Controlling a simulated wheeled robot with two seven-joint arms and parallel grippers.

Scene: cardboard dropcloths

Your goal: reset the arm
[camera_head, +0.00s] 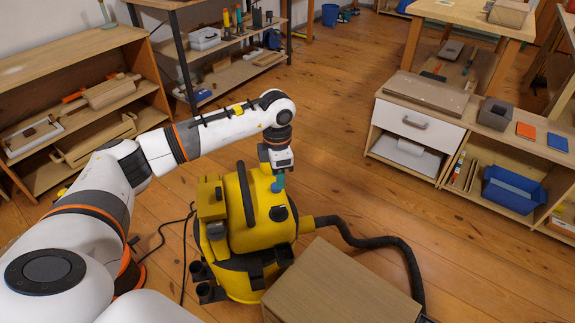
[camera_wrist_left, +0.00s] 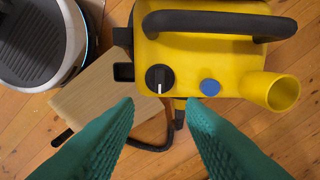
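My left arm (camera_head: 215,132) reaches in from the left and bends down at the wrist. Its gripper (camera_head: 278,184) points down over the yellow vacuum cleaner (camera_head: 258,228), close to its top. In the left wrist view the two teal fingers of the gripper (camera_wrist_left: 160,104) are spread apart with nothing between them. The vacuum (camera_wrist_left: 215,60) is beyond them, with its black handle, dial and blue button showing. I cannot tell whether the fingers touch it. My right gripper is not in view.
A wooden box (camera_head: 340,285) stands in front of the vacuum. A black hose (camera_head: 385,241) curves across the floor to its right. Shelves (camera_head: 75,75) stand at the left, and a low cabinet (camera_head: 470,130) with a blue bin (camera_head: 513,188) at the right.

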